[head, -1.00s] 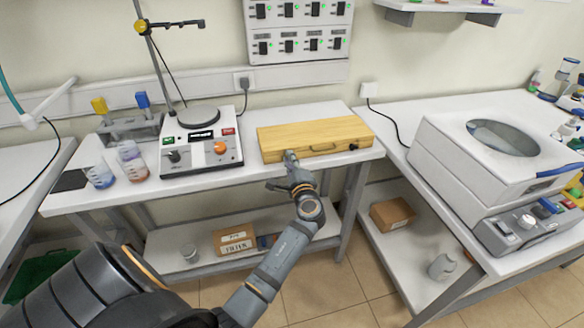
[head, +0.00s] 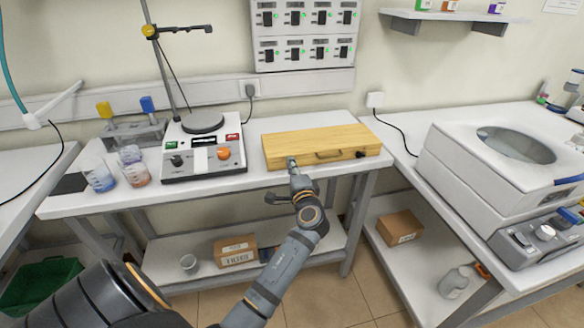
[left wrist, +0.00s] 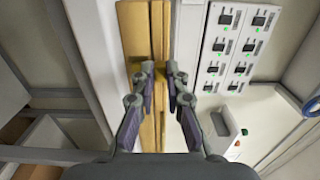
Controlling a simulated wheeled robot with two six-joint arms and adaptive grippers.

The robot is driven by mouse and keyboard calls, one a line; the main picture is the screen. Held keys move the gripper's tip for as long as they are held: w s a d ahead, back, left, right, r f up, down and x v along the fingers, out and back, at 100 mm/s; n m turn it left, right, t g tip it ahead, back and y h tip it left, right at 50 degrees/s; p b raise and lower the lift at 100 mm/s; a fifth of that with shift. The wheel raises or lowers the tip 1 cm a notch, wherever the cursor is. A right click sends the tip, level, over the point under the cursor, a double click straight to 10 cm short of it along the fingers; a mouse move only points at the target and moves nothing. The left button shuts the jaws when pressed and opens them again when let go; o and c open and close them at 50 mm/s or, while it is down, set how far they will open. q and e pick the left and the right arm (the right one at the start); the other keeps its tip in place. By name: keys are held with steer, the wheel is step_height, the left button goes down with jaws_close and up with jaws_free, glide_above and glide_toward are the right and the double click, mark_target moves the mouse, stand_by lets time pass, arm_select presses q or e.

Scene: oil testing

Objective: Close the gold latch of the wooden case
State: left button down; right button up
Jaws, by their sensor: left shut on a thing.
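The wooden case (head: 325,140) lies shut on the white bench, with a handle (head: 328,154) on its front and a small dark fitting (head: 360,154) to the right of it. My left gripper (head: 291,162) is at the left part of the case's front, left of the handle. In the left wrist view my left gripper (left wrist: 160,70) has its fingertips close together at the front of the wooden case (left wrist: 133,30), shut on a small part there. The gold latch is not clearly visible; the fingers cover that spot. My right gripper is not in view.
A white bath unit (head: 480,165) stands on the right bench. Bare bench top lies between the stirrer and the case.

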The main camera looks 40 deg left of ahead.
arm_select(q)
steer(key=c, duration=1.4)
jaws_free()
steer(key=shift+o, duration=0.2)
step_height(320, 180, up, 10)
